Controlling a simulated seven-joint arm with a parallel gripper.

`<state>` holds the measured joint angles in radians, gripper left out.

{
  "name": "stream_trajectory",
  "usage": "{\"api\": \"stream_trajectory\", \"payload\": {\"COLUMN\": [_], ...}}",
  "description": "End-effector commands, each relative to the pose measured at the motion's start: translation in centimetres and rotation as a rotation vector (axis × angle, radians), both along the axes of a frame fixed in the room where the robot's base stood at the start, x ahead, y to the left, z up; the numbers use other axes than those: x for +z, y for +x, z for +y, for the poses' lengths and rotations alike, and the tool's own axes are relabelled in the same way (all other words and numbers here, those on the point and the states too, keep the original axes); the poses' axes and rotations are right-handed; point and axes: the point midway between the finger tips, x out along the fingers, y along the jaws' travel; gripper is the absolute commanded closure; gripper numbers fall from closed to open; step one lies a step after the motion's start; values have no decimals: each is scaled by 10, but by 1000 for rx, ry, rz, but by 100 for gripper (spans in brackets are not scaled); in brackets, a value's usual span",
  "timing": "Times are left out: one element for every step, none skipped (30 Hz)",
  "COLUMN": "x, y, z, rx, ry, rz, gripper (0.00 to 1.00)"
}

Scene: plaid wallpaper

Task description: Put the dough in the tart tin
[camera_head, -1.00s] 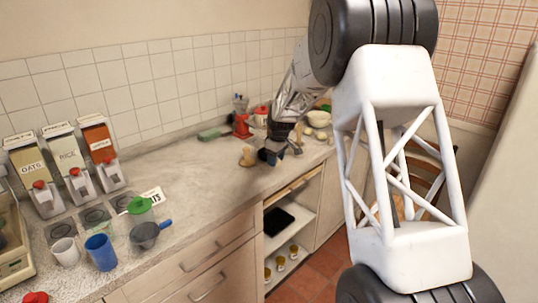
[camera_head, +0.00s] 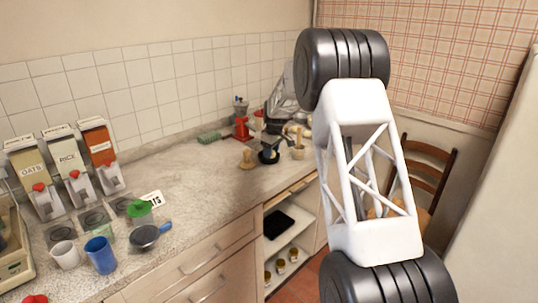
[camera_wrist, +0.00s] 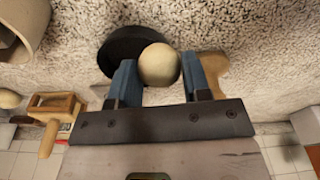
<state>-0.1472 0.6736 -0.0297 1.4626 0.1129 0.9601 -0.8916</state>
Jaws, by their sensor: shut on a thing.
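The dough is a pale cream ball (camera_wrist: 159,64) between the two blue fingertips of my gripper (camera_wrist: 160,78) in the wrist view. My gripper is shut on it. The tart tin is a dark round dish (camera_wrist: 116,44) behind the ball, which overlaps its right side in that view. I cannot tell how high the ball is above the tin. In the head view the tin (camera_head: 268,158) is a small dark shape on the far counter, with my gripper (camera_head: 271,149) just over it. The dough cannot be made out there.
A wooden piece (camera_wrist: 214,70) lies right of the tin in the wrist view. A wooden tool (camera_wrist: 50,115) and a pale round vessel (camera_wrist: 25,30) are at left. In the head view, a red device (camera_head: 241,128) stands behind. The middle of the counter (camera_head: 200,175) is clear.

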Motion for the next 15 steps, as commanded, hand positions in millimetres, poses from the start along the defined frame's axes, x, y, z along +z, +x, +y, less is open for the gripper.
{"api": "stream_trajectory", "payload": {"x": [-1, -2, -2, -2, -2, -3, -3, -4, -4, -4, -5, -4, -4, -4, -4], "y": [6, 10, 14, 17, 20, 24, 27, 30, 33, 36, 39, 41, 43, 45, 46], "z": [1, 2, 2, 3, 3, 4, 4, 5, 5, 6, 6, 7, 7, 7, 7], "rx": [0, 0, 0, 0, 0, 0, 0, 0, 0, 0, 0, 0, 0, 0, 0], "ry": [0, 0, 0, 0, 0, 0, 0, 0, 0, 0, 0, 0, 0, 0, 0], "rz": [0, 0, 0, 0, 0, 0, 0, 0, 0, 0, 0, -1, -1, -1, -1], "gripper": [83, 83, 83, 83, 83, 83, 83, 83, 83, 83, 83, 83, 83, 83, 83]}}
